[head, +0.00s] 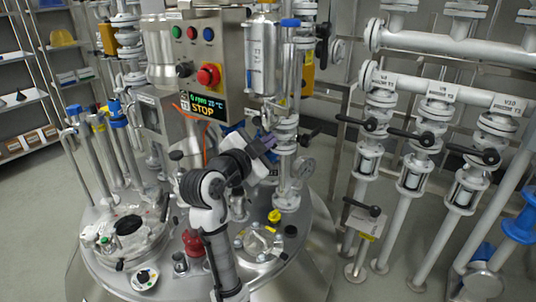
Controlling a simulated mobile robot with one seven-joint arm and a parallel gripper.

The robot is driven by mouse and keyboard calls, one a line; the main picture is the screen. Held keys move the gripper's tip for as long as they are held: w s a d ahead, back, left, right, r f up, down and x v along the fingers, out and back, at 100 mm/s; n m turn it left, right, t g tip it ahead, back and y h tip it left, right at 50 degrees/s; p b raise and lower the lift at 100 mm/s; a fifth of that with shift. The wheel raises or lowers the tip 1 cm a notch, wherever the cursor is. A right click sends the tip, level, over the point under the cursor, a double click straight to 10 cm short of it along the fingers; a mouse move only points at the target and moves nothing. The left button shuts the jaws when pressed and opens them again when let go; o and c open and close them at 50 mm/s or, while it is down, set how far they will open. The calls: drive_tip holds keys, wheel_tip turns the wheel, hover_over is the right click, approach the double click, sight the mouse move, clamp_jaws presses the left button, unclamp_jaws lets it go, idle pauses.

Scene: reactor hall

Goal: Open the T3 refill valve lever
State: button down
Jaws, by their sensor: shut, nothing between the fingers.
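My gripper (270,142) is at the end of my raised arm, in front of the reactor's pipework. Its fingers are small here and look closed, with nothing visible in them. A display (207,105) on the control box reads T3 and STOP. I cannot tell for sure which handle is the refill valve lever.
Further right are several valves with black levers (427,139). Shelves (25,100) stand at the left; grey floor is clear there.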

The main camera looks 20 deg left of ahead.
drive_tip(key=a+f+m+b, duration=0.1)
drive_tip(key=m+b, duration=0.1)
drive_tip(key=b, duration=0.1)
drive_tip(key=a+f+m+b, duration=0.1)
drive_tip(key=m+b, duration=0.2)
drive_tip(key=a+f+m+b, duration=0.1)
drive_tip(key=m+b, duration=0.1)
drive_tip(key=b, duration=0.2)
drive_tip(key=shift+w+f+m, duration=0.3)
drive_tip(key=shift+f, duration=0.1)
drive_tip(key=shift+a+b, duration=0.25)
drive_tip(key=shift+b, duration=0.05)
drive_tip(key=shift+d, duration=0.15)
